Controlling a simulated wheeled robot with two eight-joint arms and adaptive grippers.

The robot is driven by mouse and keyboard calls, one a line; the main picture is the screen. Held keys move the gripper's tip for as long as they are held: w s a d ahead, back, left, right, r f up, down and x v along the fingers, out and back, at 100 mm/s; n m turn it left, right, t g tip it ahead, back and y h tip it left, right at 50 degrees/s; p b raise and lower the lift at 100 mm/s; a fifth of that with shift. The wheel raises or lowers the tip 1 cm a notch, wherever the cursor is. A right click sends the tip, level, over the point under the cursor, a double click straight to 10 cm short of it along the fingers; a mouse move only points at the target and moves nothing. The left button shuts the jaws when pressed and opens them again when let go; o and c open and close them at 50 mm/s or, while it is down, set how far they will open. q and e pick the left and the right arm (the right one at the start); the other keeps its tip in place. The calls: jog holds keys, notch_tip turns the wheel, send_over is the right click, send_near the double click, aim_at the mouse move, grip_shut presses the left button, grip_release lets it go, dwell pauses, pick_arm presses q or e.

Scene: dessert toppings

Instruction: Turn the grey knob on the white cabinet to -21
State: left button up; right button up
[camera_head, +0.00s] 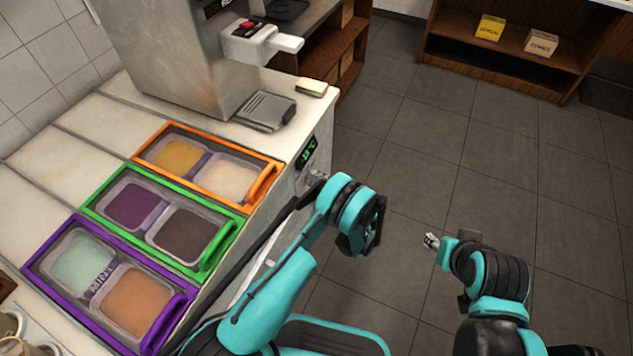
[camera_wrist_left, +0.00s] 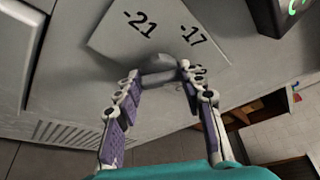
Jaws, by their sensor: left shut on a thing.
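The white cabinet (camera_head: 311,131) has a small display (camera_head: 307,152) with green digits, too small to read surely. In the left wrist view, the grey knob (camera_wrist_left: 163,68) sits on a pale dial plate (camera_wrist_left: 110,38) marked -21 and -17; another mark is partly covered. My left gripper (camera_wrist_left: 160,82) is shut on the knob, one finger on each side. In the head view my left gripper (camera_head: 317,180) is at the cabinet's side below the display, and the knob is hidden there. My right gripper (camera_head: 432,240) is away from the cabinet over the floor; its jaws are too small to judge.
Orange (camera_head: 281,170), green (camera_head: 219,245) and purple (camera_head: 176,317) framed topping drawers are on the counter, left of my arm. A metal dispenser (camera_head: 180,50) stands behind them. Open floor (camera_head: 430,140) lies right, with a wooden shelf (camera_head: 490,58) at the back.

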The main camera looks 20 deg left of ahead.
pick_arm(q)
jog(key=shift+n, duration=0.7)
jog(key=shift+t, duration=0.4)
jog(key=o, duration=1.2)
jog(key=shift+c, duration=0.2)
